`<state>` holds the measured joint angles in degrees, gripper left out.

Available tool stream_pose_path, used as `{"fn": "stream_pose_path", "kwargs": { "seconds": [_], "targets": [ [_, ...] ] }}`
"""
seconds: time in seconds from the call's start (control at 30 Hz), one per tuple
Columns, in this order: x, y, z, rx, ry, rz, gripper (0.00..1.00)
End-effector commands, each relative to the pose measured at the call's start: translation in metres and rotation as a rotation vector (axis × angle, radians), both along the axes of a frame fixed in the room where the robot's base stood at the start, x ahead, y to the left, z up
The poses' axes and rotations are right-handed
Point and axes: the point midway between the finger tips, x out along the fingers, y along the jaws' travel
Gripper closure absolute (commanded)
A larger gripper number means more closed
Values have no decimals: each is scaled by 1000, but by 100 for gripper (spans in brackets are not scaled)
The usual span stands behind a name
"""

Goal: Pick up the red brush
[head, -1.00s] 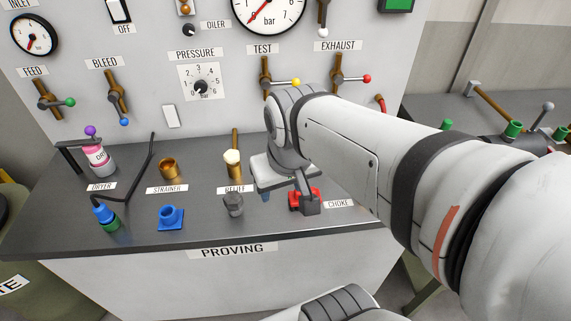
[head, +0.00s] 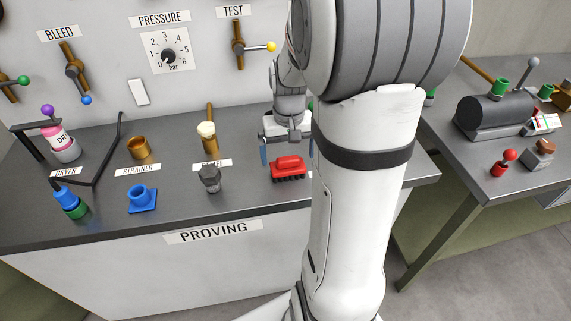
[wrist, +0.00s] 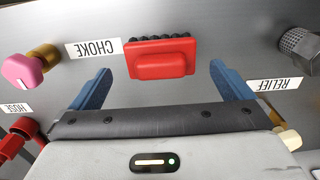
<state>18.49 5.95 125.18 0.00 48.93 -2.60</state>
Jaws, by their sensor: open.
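The red brush (head: 289,167) with dark bristles lies on the dark top of the bench marked PROVING (head: 100,222), near its front right. It also shows in the wrist view (wrist: 161,60), at the top centre, with its bristles toward the top of the picture. My gripper (head: 287,158) is open, with one blue finger on each side of the brush in the picture. In the wrist view my gripper (wrist: 161,71) shows clear gaps on both sides of the brush. How high the fingertips are above the bench cannot be told.
The dark knurled fitting (head: 209,179), a brass part with a cream top (head: 208,138) and a blue flanged fitting (head: 142,199) stand to the left. In the wrist view, a pink-capped brass part (wrist: 25,69) is at left. Another bench (head: 455,165) stands right.

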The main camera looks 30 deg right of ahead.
Motion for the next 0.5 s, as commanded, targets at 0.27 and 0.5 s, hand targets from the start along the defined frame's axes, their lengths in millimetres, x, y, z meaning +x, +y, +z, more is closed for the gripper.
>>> {"fn": "stream_pose_path", "kwargs": {
  "seconds": [0.27, 0.5],
  "targets": [
    [1, 0, -40, 1, 3, 0, 0],
    [2, 0, -47, 0, -1, -1, 0]
  ]
}}
